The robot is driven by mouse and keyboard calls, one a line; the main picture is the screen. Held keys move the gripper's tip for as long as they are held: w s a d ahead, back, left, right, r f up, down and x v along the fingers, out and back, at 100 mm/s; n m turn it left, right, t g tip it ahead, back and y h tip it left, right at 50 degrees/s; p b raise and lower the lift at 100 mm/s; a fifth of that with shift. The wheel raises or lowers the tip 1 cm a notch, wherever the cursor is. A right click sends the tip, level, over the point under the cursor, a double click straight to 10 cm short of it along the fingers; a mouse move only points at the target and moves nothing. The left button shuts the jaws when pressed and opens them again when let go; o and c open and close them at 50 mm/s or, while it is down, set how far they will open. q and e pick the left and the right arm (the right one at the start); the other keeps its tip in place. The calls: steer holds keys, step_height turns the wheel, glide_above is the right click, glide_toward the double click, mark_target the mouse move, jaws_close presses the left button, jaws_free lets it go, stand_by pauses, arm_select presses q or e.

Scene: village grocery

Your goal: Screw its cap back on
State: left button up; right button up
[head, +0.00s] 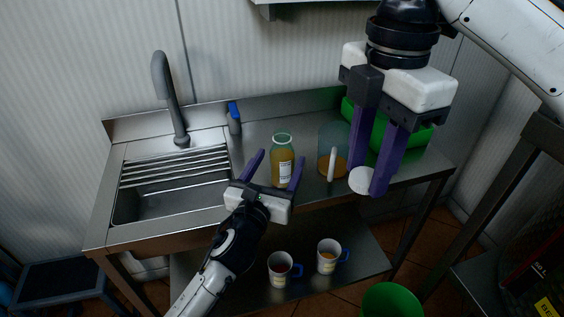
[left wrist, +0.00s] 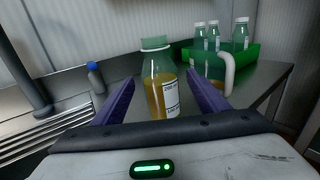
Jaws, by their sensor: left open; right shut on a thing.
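An open bottle (head: 282,162) of greenish glass with orange-yellow liquid and a white label stands upright on the steel counter. It also shows in the left wrist view (left wrist: 160,85), with no cap on its mouth. My left gripper (head: 279,159) is open, with its purple fingers to either side of the bottle in the picture; I cannot tell how far the bottle is between them. My right gripper (head: 366,179) is shut on a white round cap (head: 361,181), held right of the bottle and in front of the jug.
A jug (head: 327,152) with a white handle stands right of the bottle. A green crate (left wrist: 251,55) with several bottles is behind it. A sink (head: 165,190) with a tap (head: 168,98) and a blue-topped bottle (head: 234,118) are at left. Two mugs (head: 281,270) (head: 327,257) stand on the lower shelf.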

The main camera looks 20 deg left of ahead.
mark_target(278, 161)
arm_select(q)
steer(key=shift+w, duration=1.55)
arm_select(e)
steer(key=shift+r, duration=0.1)
arm_select(q)
steer(key=shift+r, duration=0.15)
steer(key=c, duration=1.6)
steer(key=shift+r, duration=0.15)
